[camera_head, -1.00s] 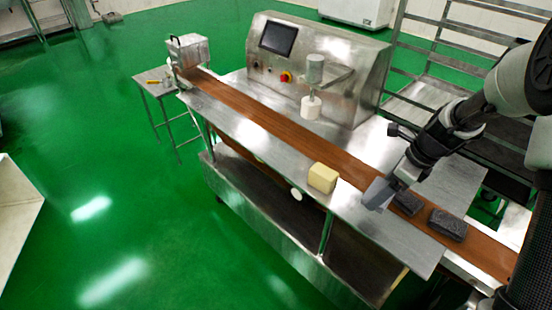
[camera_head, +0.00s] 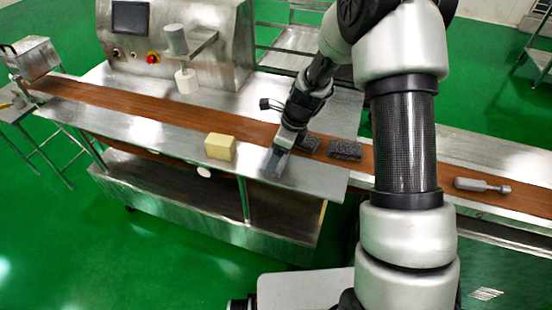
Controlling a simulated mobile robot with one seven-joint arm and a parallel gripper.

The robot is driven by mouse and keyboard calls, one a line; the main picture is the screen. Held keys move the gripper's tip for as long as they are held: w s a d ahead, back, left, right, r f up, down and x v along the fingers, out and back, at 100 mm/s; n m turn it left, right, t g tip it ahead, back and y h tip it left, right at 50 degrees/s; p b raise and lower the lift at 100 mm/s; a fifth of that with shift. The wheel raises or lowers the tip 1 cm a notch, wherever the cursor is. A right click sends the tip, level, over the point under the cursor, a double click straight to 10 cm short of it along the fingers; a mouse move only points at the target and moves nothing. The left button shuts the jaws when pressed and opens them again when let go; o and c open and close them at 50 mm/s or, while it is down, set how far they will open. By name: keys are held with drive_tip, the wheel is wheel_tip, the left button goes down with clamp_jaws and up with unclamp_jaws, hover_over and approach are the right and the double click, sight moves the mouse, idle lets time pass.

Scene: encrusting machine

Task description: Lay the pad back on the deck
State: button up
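Two dark, rough-topped blocks lie on the brown belt: the nearer-to-gripper one (camera_head: 309,143) and a second one (camera_head: 345,150) to its right. A cream-yellow block (camera_head: 220,147) sits on the steel deck (camera_head: 185,143) at the belt's front edge. I cannot tell for certain which is the pad. My gripper (camera_head: 275,162) points down at the deck, right of the yellow block and left of the dark blocks. A grey flat shape shows at its tip; whether this is its fingers or something held is unclear. Contact with the deck is also unclear.
The steel machine (camera_head: 180,45) with a screen and red button stands behind the belt (camera_head: 150,107). A white cylinder (camera_head: 187,81) hangs from its nozzle. A grey metal tool (camera_head: 482,186) lies on the belt at right. A steel box (camera_head: 30,57) stands at the far left.

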drive_tip(key=shift+f, duration=0.55)
